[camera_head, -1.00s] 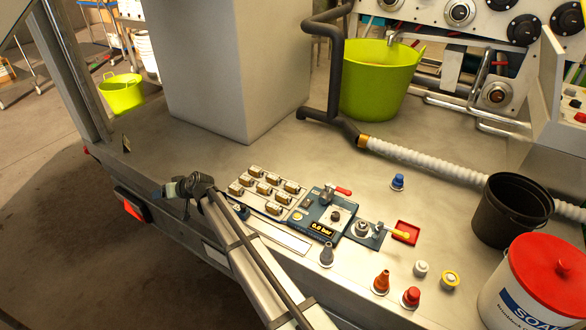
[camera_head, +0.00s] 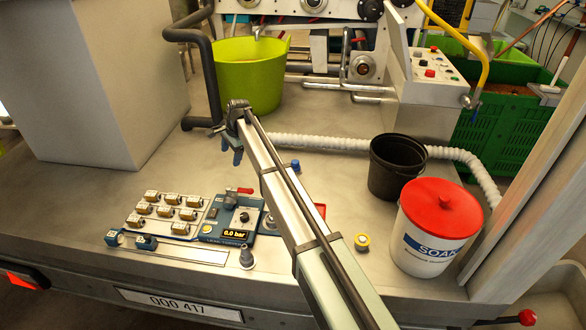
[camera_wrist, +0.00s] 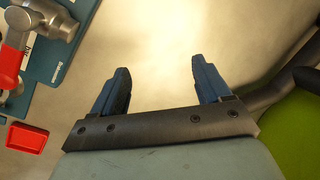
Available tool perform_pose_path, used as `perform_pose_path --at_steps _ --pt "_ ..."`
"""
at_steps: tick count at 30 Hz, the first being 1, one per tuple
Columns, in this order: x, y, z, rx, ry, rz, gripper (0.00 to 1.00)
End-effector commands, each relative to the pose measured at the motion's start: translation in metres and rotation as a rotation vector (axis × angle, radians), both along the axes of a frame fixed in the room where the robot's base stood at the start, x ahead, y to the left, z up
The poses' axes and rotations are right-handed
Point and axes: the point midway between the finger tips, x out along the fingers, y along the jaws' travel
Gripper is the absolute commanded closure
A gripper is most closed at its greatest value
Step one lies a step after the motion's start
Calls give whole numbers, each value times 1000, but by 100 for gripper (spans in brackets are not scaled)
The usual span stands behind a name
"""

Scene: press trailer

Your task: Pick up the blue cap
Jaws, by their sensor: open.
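The blue cap (camera_head: 295,166) stands upright on the metal deck in the head view, just right of my arm. It is small there and does not show in the wrist view. My gripper (camera_head: 232,148) is raised to the left of the cap, with its blue fingers pointing down and apart from it. In the wrist view my gripper (camera_wrist: 160,85) is open, with only bare, bright deck between the fingers.
The test panel (camera_head: 215,222) with red-handled valve lies left of my arm. A red tray (camera_wrist: 27,137) shows in the wrist view. A black bucket (camera_head: 397,168), red-lidded tub (camera_head: 432,235) and white hose (camera_head: 320,143) stand right. A green tub (camera_head: 250,85) is behind.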

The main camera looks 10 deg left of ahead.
Motion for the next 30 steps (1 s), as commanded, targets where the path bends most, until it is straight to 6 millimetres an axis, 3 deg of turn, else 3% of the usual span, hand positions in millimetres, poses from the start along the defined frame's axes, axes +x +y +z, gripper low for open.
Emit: perform_pose_path --at_steps 1,6,9,12,15,20,30 --pt "20 -33 6 -31 27 -101 23" --pt "61 -131 23 -133 112 -435 23" --pt "76 -176 32 -178 143 -591 23" --pt "84 -207 38 -210 163 -702 23" --pt "88 -224 42 -228 173 -765 23" --pt "88 -231 36 -236 178 -793 23" --pt "88 -230 -14 -236 179 -789 23"
